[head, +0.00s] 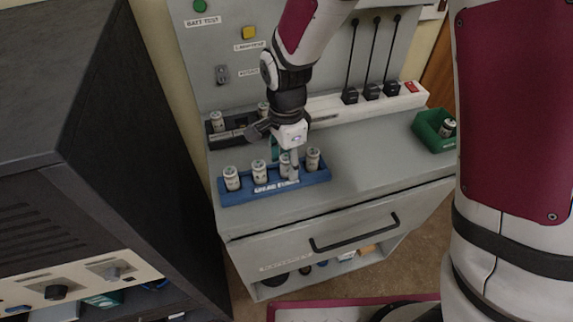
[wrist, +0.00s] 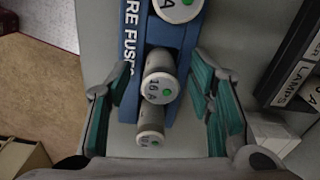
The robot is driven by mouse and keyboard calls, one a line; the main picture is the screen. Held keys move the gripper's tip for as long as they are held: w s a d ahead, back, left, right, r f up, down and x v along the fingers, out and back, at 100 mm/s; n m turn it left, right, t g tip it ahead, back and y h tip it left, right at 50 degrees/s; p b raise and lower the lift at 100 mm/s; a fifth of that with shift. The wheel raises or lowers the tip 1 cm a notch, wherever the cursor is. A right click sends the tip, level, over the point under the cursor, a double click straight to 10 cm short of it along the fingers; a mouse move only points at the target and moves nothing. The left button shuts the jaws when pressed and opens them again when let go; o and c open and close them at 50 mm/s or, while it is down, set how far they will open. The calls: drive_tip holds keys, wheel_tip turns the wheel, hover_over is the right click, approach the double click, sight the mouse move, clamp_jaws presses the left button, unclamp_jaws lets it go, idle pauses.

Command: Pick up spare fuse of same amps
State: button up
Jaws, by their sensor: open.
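The blue spare-fuse rack (head: 262,190) stands on the console top and holds several pale cylindrical fuses in a row. In the head view my gripper (head: 284,160) is low over its right part and partly hides a fuse (head: 284,170). In the wrist view my gripper (wrist: 161,80) is open, its teal fingers on either side of a fuse marked 16 A (wrist: 160,84) with a green dot. Another green-dotted fuse (wrist: 150,137) is nearer the bottom; its marking is hard to read. The rack (wrist: 172,38) bears another fuse (wrist: 178,8) at the top edge.
A dark fuse holder (head: 231,136) with fuses stands behind the rack, partly hidden by my gripper; its labels (wrist: 297,82) show in the wrist view, one reading LAMPS. A green bin (head: 428,133) with a fuse (head: 448,127) is at right. A white power strip (head: 335,108) lies behind.

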clamp_jaws()
drive_tip(key=shift+r, duration=0.1)
